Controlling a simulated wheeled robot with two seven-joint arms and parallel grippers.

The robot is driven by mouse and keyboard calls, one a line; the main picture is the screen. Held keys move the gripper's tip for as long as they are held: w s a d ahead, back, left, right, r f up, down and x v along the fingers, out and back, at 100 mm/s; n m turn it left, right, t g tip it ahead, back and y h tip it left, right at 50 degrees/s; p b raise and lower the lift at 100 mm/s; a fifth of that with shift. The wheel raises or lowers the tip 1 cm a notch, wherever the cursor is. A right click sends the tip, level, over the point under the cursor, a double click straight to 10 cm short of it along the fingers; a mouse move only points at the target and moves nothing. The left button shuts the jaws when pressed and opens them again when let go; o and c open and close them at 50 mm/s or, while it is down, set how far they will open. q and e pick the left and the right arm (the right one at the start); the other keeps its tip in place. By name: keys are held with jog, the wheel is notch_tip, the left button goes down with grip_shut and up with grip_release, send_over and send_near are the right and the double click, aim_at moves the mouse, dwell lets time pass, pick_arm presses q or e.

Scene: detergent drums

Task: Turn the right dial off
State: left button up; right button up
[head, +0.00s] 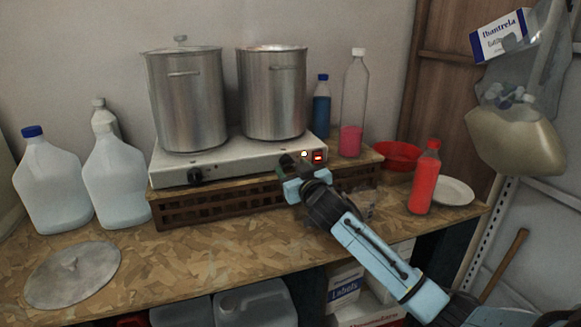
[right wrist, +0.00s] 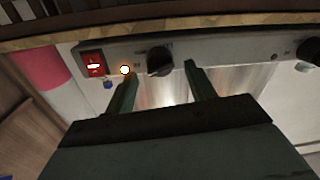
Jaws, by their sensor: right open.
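The right dial (right wrist: 160,62) is a dark knob on the front panel of the hot plate (head: 235,158). It shows in the right wrist view between my fingertips; in the head view my gripper covers it. My right gripper (head: 292,163) is open at the panel, with one finger on each side of the knob; I cannot tell whether they touch it. It also shows in the right wrist view (right wrist: 162,74). A lit indicator (right wrist: 125,70) and a glowing red switch (right wrist: 93,63) sit beside the dial. The left dial (head: 196,176) is clear. My left gripper is not in view.
Two steel pots (head: 187,105) stand on the hot plate, which rests on a wooden crate (head: 180,212). A pink-filled bottle (head: 352,110), a red bottle (head: 424,180) and a red bowl (head: 398,154) are to the right. White jugs (head: 115,175) and a lid (head: 72,272) are left.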

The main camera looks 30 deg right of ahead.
aim_at(287, 163)
jog(key=shift+w+d, duration=0.2)
jog(key=shift+w, duration=0.85)
jog(key=shift+c, duration=0.3)
jog(key=c, duration=0.9)
